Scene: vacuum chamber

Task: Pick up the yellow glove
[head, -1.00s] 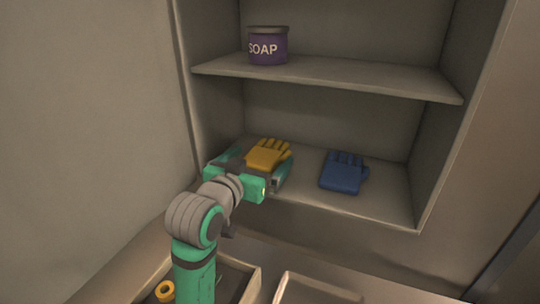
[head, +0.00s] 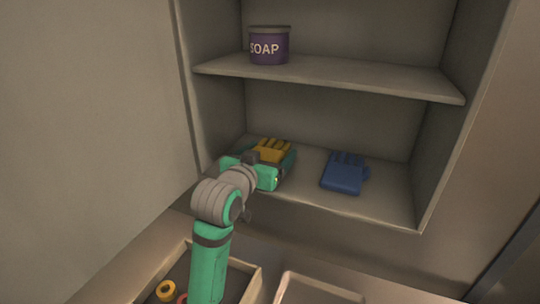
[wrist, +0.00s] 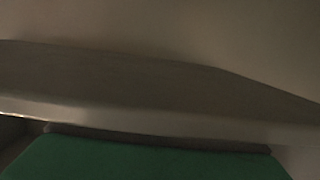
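The yellow glove (head: 273,150) is on the left part of the lower shelf in the head view, with its fingers pointing to the back. My gripper (head: 278,165) is at the glove, and its green body hides the glove's lower part. The fingertips are hidden behind the gripper body and the glove, so I cannot tell whether they are open or closed on it. The wrist view shows a green surface across the bottom and a blurred shelf edge; the glove is not recognizable there.
A blue glove (head: 345,173) lies to the right on the same lower shelf (head: 391,196). A purple soap tub (head: 269,46) stands on the upper shelf (head: 340,76). Below are a tray (head: 247,285) with yellow and red rings and another tray (head: 316,287) to its right.

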